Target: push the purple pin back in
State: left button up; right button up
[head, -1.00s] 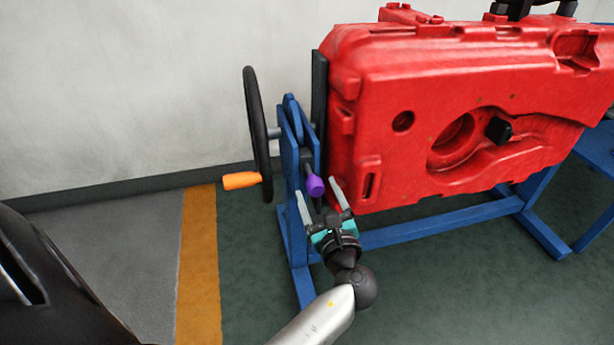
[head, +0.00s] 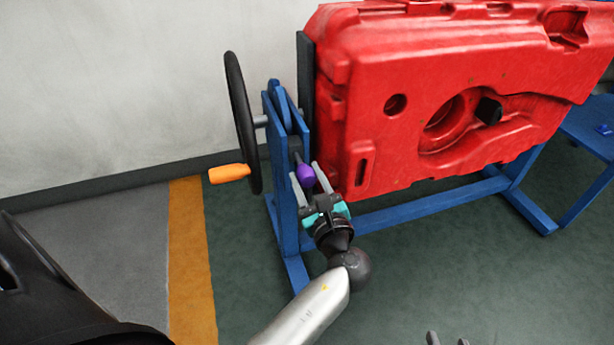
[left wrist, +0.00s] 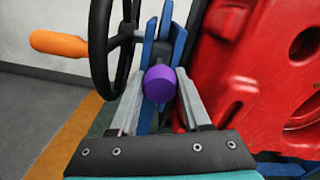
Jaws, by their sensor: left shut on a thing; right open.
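The purple pin (head: 305,175) is a rounded knob on the side of the blue stand (head: 287,205), beside the red tank. My left gripper (head: 306,181) is at the pin, with one finger on each side, shut on it. The left wrist view shows the purple knob (left wrist: 160,83) between the two grey fingers (left wrist: 161,98). The pin's shaft is mostly hidden behind the knob. My right gripper (head: 447,340) shows only its fingertips at the bottom edge; they are apart, open and away from the pin.
The red tank (head: 440,85) is mounted on the stand, just right of my left gripper. A black handwheel (head: 240,125) with an orange handle (head: 229,174) stands to the left. A blue bench (head: 590,130) is at far right. The green floor in front is clear.

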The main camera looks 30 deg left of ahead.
pick_arm(q)
grip_shut()
dwell(0.9)
